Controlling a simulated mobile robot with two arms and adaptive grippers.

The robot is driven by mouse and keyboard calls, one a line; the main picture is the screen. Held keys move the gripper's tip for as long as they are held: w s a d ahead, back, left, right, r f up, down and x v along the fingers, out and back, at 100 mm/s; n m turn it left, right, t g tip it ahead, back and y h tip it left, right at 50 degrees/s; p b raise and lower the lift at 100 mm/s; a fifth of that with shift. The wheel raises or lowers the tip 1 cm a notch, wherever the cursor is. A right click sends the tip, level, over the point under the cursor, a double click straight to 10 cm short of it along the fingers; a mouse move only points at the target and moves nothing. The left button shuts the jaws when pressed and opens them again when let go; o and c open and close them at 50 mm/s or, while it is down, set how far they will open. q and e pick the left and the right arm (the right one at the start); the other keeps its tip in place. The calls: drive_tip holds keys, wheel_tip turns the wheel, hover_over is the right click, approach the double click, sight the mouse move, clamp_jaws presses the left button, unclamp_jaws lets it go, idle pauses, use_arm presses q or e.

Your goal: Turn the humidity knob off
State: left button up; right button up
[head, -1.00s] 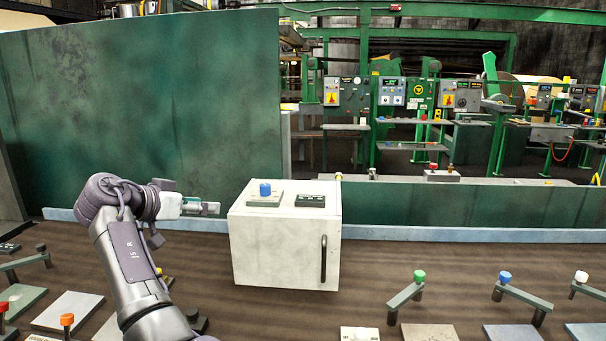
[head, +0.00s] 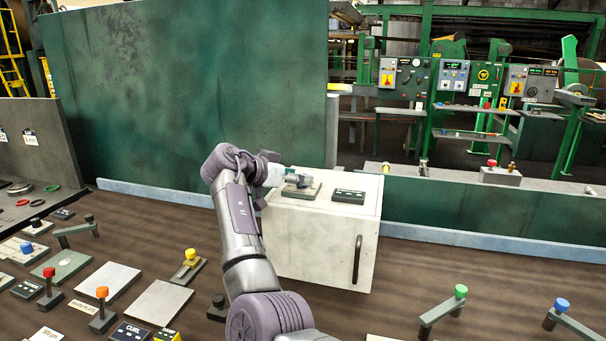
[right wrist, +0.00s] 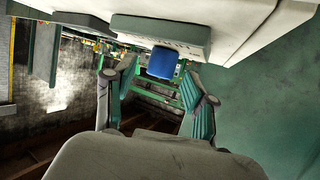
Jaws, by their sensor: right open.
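A white box (head: 317,242) with a dark handle (head: 357,259) stands at the bench's far side. On its top are a grey-green plate (head: 310,191) and a small dark display (head: 348,196). A blue knob (right wrist: 162,63) shows in the right wrist view on the underside of a pale plate, as that view is upside down. My right gripper (head: 304,180) is over the plate in the head view and hides the knob there. In the wrist view its two open fingers (right wrist: 157,84) stand either side of the knob, without clear contact. The knob's label is not readable. My left gripper is out of view.
Several coloured knobs and levers, such as a green one (head: 461,291) and an orange one (head: 102,292), stand on the brown bench around my arm. A green wall panel (head: 190,90) rises behind the box. The bench right of the box is mostly clear.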

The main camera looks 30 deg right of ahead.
drive_tip(key=shift+x, duration=1.3)
drive_tip(key=shift+a, duration=0.1)
clamp_jaws()
